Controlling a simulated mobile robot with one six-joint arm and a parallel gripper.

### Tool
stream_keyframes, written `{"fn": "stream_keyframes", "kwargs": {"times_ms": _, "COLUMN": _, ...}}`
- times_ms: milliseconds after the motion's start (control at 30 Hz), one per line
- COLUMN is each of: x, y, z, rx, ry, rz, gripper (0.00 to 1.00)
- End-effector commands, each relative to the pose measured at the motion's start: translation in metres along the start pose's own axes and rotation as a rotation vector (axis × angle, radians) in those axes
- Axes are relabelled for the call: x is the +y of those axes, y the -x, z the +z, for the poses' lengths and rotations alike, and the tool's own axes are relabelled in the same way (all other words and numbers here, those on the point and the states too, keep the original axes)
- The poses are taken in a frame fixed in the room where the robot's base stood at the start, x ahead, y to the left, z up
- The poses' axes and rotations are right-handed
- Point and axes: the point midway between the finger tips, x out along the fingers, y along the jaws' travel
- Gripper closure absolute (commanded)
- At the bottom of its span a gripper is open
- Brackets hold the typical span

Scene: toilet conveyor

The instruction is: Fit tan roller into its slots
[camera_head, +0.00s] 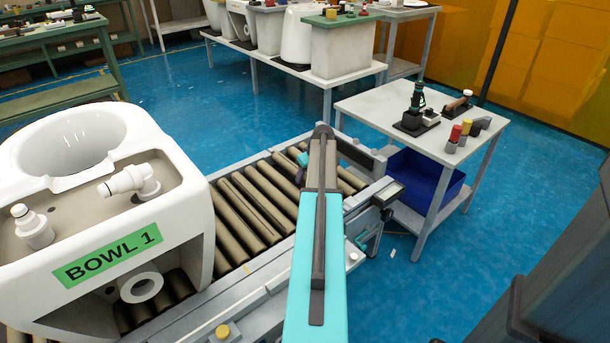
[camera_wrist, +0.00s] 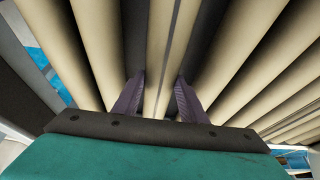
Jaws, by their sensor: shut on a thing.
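The tan roller (camera_wrist: 165,45) lies between the two dark purple fingers of my gripper (camera_wrist: 159,80) in the wrist view. My gripper is shut on it. The roller runs parallel to its neighbours, with a dark gap on each side. Its ends and its slots are out of frame there, so I cannot tell whether it is seated. In the head view, my gripper (camera_head: 304,158) is over the right part of the roller conveyor (camera_head: 247,300). My arm hides most of it and the held roller.
A white toilet bowl marked BOWL 1 (camera_head: 110,235) stands on the conveyor at left. Other tan rollers (camera_head: 240,205) lie beside the gripper. A white table (camera_head: 385,108) with small tools stands at right, with a blue bin (camera_head: 420,180) under it. Blue floor beyond the conveyor is open.

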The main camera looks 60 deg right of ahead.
Motion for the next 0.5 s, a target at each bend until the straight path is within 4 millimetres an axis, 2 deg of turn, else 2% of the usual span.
{"fn": "stream_keyframes", "kwargs": {"times_ms": 167, "x": 0.0004, "y": 0.0008, "z": -0.0013, "rx": 0.004, "ry": 0.0, "rz": 0.001, "gripper": 1.0}}
{"fn": "stream_keyframes", "kwargs": {"times_ms": 200, "x": 0.0, "y": -0.001, "z": 0.0004, "rx": 0.0, "ry": 0.0, "rz": 0.0, "gripper": 0.57}}
{"fn": "stream_keyframes", "kwargs": {"times_ms": 267, "x": 0.0, "y": -0.001, "z": 0.0004, "rx": 0.0, "ry": 0.0, "rz": 0.0, "gripper": 0.47}}
{"fn": "stream_keyframes", "kwargs": {"times_ms": 300, "x": 0.0, "y": -0.001, "z": 0.0003, "rx": 0.0, "ry": 0.0, "rz": 0.0, "gripper": 0.43}}
{"fn": "stream_keyframes", "kwargs": {"times_ms": 500, "x": -0.0001, "y": -0.001, "z": 0.0003, "rx": 0.0, "ry": 0.0, "rz": 0.0, "gripper": 0.43}}
